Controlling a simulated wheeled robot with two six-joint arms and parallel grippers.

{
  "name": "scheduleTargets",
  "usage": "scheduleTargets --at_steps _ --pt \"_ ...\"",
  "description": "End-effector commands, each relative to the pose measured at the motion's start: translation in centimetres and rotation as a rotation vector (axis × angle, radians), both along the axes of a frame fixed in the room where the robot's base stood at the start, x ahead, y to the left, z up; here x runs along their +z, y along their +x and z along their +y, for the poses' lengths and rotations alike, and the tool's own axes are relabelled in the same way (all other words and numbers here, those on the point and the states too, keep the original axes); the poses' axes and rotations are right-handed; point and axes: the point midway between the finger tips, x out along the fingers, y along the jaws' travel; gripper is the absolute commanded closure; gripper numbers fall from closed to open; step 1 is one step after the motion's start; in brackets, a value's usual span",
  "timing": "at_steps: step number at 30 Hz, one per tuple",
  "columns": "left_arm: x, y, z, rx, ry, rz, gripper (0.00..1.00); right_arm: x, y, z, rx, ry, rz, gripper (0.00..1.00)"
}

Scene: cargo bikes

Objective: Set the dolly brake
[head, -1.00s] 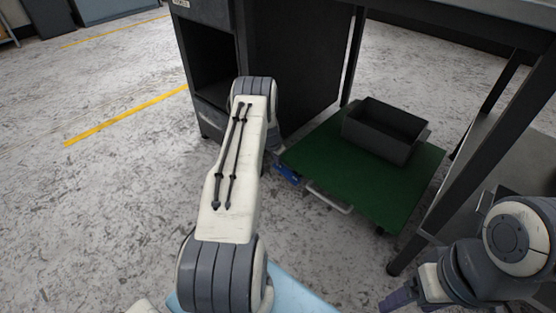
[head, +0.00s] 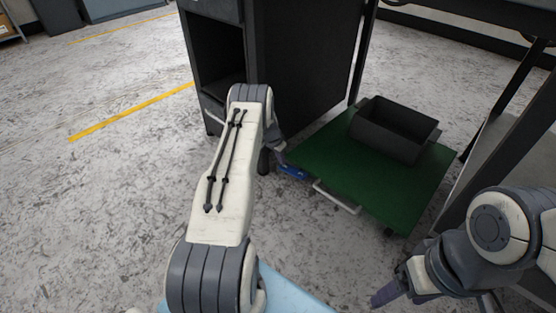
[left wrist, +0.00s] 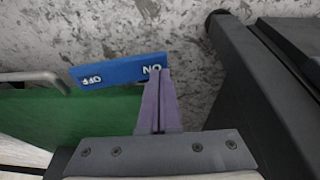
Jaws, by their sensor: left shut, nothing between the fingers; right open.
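The dolly has a green deck (head: 330,160) and a blue brake pedal (head: 292,173) at its near left corner. In the left wrist view the pedal (left wrist: 120,72) is marked OFF at its left end and ON at its right end. My left gripper (head: 284,162) is shut and empty. In the left wrist view its purple fingertips (left wrist: 160,74) overlap the ON end; I cannot tell whether they touch it. In the head view my forearm partly hides this gripper. My right gripper (head: 378,299) is at the bottom right, away from the dolly.
A dark grey bin (head: 396,130) sits on the deck. A pale handle (head: 336,197) sticks out from its near edge. A dark cabinet (head: 300,70) stands close behind the left gripper, and a bench leg (head: 500,145) stands to the right. Floor to the left is clear.

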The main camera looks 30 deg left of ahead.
Motion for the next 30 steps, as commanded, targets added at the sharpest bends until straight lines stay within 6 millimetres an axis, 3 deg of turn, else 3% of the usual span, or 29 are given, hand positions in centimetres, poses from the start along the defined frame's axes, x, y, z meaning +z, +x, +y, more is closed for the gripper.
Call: scheduleTargets --at_steps 15,26,30 --pt "1.6 0.0 0.0 -0.001 0.000 0.001 1.00 1.2 0.0 0.0 0.000 0.000 0.000 0.27" --pt "1.8 0.0 0.0 -0.001 0.000 0.001 1.00 1.3 0.0 0.0 0.000 0.000 0.000 0.27" --pt "3.2 0.2 0.0 -0.004 0.001 0.000 1.00 2.2 0.0 0.0 0.000 0.000 0.000 0.27"
